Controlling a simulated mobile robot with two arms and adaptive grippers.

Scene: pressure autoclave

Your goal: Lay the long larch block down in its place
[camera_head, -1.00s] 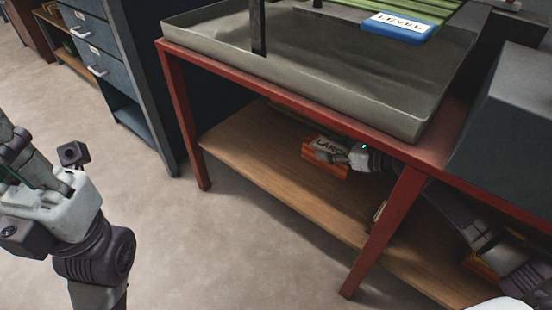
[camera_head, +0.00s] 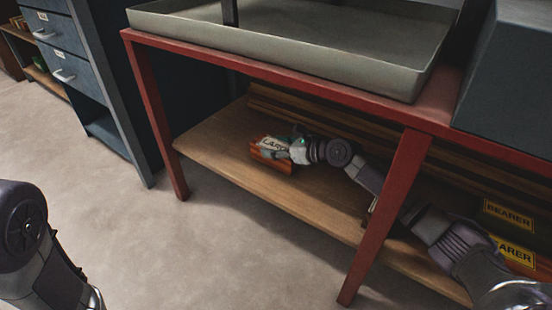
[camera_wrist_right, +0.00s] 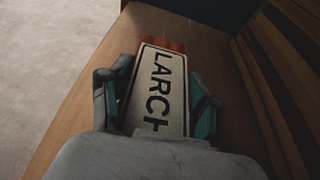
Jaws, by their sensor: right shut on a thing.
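The larch block is orange with a white label reading LARCH (camera_head: 266,156). It is at the lower wooden shelf (camera_head: 225,140), under the red-framed table. My right gripper (camera_head: 284,151) is shut on the block. In the right wrist view, its two fingers (camera_wrist_right: 155,104) lie on either side of the labelled block (camera_wrist_right: 160,88). I cannot tell whether the block touches the shelf or is held slightly above it. My left gripper is out of view; only part of my left arm shows at lower left.
A grey tray (camera_head: 390,86) sits on the red table (camera_head: 270,72). A red leg (camera_head: 385,220) stands in front of my right arm. Long timbers line the shelf's back. Yellow BEARER labels (camera_head: 508,216) show at right. A blue drawer cabinet (camera_head: 75,68) stands at left.

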